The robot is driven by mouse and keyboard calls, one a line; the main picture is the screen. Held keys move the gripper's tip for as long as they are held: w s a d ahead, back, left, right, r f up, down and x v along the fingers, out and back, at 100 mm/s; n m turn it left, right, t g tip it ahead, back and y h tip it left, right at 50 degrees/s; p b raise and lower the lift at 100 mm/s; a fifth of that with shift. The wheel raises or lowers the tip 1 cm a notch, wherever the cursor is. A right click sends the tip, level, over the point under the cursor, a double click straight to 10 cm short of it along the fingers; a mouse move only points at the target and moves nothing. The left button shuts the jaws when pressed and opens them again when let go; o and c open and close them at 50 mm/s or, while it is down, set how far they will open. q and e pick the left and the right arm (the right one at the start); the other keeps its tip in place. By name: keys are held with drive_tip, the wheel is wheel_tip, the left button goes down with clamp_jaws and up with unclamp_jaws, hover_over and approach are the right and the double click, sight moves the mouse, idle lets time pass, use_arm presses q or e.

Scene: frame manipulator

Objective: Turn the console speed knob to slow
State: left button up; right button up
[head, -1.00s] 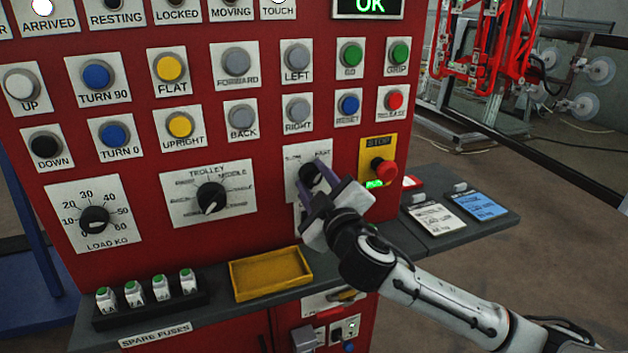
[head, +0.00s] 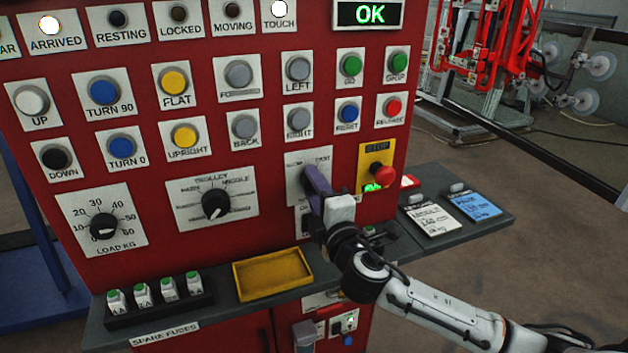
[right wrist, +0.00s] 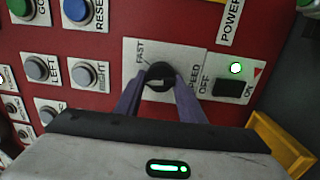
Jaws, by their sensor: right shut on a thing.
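The speed knob is a small black dial on a white plate (head: 309,159) at the lower right of the red console, mostly hidden by my gripper in the head view. In the right wrist view the knob (right wrist: 160,73) sits between the two purple fingers of my right gripper (right wrist: 159,84), with the word FAST beside it. My right gripper (head: 308,180) is shut on the knob. The SLOW mark is not readable, and I cannot tell for sure where the knob points. My left gripper is not in view.
The trolley dial (head: 214,204) is to the left. A yellow tray (head: 272,274) and spare fuses (head: 155,291) are on the ledge below. A power switch (right wrist: 229,88) shows in the wrist view.

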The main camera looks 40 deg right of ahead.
drive_tip(key=n, duration=0.1)
drive_tip(key=n+p, duration=0.1)
drive_tip(key=n, duration=0.1)
drive_tip(key=n+p, duration=0.1)
drive_tip(key=n, duration=0.1)
drive_tip(key=shift+f, duration=0.25)
drive_tip(key=shift+s+f+n, duration=0.1)
drive_tip(key=shift+n, duration=0.3)
drive_tip(key=o, duration=1)
drive_tip(key=shift+b+v, duration=0.55)
drive_tip(key=shift+v, duration=4.55)
drive_tip(key=shift+d, duration=0.15)
